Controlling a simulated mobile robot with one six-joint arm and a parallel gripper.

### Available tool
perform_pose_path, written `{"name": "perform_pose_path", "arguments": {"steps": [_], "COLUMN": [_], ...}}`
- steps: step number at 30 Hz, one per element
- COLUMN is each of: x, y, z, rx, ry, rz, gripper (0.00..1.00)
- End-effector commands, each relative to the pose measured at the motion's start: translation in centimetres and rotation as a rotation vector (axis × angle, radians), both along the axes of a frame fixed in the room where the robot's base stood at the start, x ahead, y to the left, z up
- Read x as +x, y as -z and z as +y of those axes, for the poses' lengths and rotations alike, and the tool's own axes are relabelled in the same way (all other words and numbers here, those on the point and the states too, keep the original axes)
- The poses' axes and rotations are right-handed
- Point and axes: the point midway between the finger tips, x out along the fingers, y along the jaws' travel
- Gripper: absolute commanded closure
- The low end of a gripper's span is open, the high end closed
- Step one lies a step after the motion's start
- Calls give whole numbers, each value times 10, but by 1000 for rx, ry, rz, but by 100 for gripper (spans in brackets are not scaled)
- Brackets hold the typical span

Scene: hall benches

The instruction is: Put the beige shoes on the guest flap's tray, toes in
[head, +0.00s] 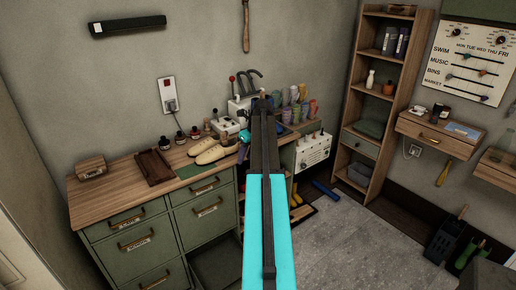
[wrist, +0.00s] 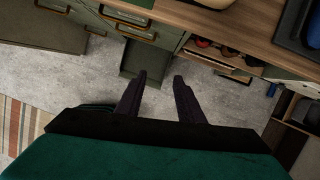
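The beige shoes (head: 212,150) lie side by side on the wooden bench top, left of my arm in the head view. A pale beige edge at the top of the wrist view (wrist: 212,3) may be part of them. My gripper (wrist: 159,82) is open and empty, its dark fingers apart with grey floor and a green cabinet front beyond. In the head view my arm reaches up the middle and hides part of the bench; the fingertips are not clear there. I cannot tell for certain which thing is the guest flap's tray.
The bench (head: 125,190) also holds a brown tray (head: 154,167), a wooden box (head: 92,168), small dark jars and a white machine. Rolled coloured items stand right of my arm. A tall shelf (head: 375,110) stands in the corner. The grey floor (head: 350,245) is mostly clear.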

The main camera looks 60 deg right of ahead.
Motion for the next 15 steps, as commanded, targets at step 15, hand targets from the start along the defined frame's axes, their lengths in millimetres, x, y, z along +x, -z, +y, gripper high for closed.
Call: {"name": "perform_pose_path", "arguments": {"steps": [15], "x": [75], "y": [148], "z": [173], "rx": [94], "ry": [-300], "rz": [123], "gripper": [66]}}
